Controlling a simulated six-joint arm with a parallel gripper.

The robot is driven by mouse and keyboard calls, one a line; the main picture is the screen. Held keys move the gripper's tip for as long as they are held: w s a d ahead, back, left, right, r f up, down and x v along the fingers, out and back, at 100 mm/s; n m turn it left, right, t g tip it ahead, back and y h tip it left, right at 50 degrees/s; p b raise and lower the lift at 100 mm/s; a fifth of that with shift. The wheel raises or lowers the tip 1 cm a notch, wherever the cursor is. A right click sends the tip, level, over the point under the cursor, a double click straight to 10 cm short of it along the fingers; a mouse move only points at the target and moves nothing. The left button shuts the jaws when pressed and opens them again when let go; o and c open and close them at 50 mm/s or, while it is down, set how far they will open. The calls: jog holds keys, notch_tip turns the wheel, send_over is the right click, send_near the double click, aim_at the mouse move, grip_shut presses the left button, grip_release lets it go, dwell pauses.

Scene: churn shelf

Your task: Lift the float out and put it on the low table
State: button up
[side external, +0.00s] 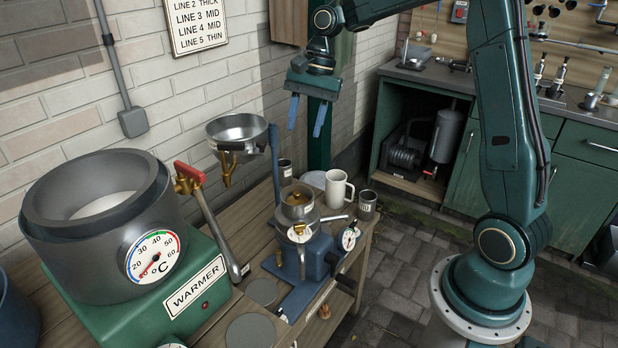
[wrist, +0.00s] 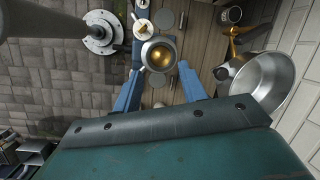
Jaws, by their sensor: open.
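A small brass piece, which I take for the float (side external: 296,198), sits inside an open metal cup (side external: 306,212) on top of a blue separator (side external: 318,252). In the wrist view the brass float (wrist: 161,56) shows inside the round cup, between my fingertips in the picture. My gripper (side external: 307,118) is open and empty, pointing down, well above the separator and apart from it. Its two blue fingers also show in the wrist view (wrist: 158,82). The separator stands on a slatted wooden table (side external: 215,318); I cannot tell whether this is the low table.
A metal supply bowl with a brass tap (side external: 238,130) stands left of the separator, close beside my gripper's right finger in the wrist view. A white mug (side external: 338,190) and small cups stand behind. A green warmer with a large pot (side external: 105,230) is at left.

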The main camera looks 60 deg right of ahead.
jog(key=w+d+f+m+g+y, duration=0.1)
jog(key=w+d+f+m, duration=0.2)
jog(key=d+f, duration=0.2)
jog(key=shift+f, duration=0.7)
jog(key=shift+w+a, duration=0.1)
send_over(298, 192)
jog(key=d, duration=0.2)
jog(key=f, duration=0.7)
jog(key=shift+w+d, duration=0.15)
jog(key=shift+w, duration=0.2)
jog(key=shift+f, duration=0.45)
jog(key=shift+f, duration=0.1)
jog(key=shift+s+x, duration=0.2)
jog(key=shift+x, duration=2.35)
